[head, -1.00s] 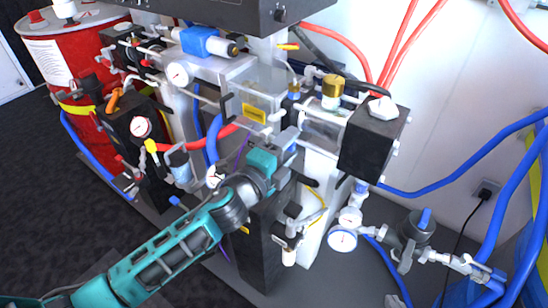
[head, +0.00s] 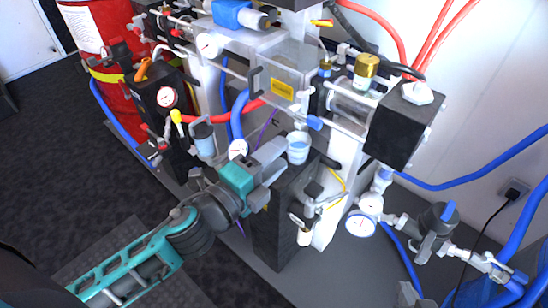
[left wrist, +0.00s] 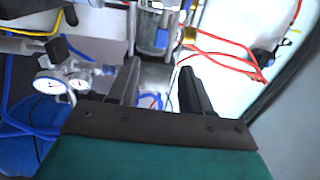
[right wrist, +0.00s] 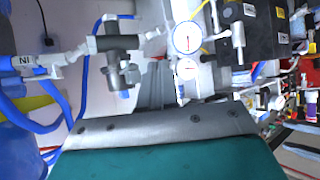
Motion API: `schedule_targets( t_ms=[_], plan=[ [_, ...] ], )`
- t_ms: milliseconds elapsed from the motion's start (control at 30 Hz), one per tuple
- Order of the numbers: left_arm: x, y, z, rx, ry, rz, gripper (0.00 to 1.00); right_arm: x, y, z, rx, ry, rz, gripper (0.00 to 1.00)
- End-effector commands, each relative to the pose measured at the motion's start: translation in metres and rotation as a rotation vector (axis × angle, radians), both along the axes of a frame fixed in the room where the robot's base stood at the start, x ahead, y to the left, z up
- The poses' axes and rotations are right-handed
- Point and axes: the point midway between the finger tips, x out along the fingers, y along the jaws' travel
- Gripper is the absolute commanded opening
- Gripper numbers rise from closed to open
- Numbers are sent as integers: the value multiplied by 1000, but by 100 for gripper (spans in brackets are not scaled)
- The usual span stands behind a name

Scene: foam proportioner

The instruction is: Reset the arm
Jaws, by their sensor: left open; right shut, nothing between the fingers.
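My left gripper (head: 272,162) is open and points to the right in the head view. A small clear cup with a blue band (head: 298,148) stands upright on the black block (head: 285,215), just beyond the fingertips. The gripper looks apart from the cup, with nothing held. In the left wrist view the two dark fingers (left wrist: 157,88) are spread apart. My right gripper (right wrist: 155,88) shows only in its own wrist view. Its fingers are together and empty, in front of pipe fittings and gauges.
The proportioner's clear housing (head: 285,65) and black box (head: 402,125) stand above and behind the cup. A gauge (head: 361,223) and valve (head: 435,225) are at the right. A red drum (head: 100,45) stands at the left. The dark floor (head: 60,170) at lower left is clear.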

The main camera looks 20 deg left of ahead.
Motion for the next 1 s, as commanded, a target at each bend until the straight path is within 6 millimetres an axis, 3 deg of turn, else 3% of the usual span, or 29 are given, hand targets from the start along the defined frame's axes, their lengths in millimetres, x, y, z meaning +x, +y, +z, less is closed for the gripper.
schedule_targets(
  t_ms=[433,567,767,1000],
  plan=[
    [0,0,0,-2,2,1,49,-1,0,-2,-1,7,1,0],
    [-2,4,-9,-90,71,29,49,-1,0,1,-3,9,1,0],
    [-21,23,-60,-533,399,194,49,-3,-3,15,-12,9,-2,0],
    [-71,33,-127,-1105,755,467,49,-5,-11,26,-25,2,-13,0]
  ],
)
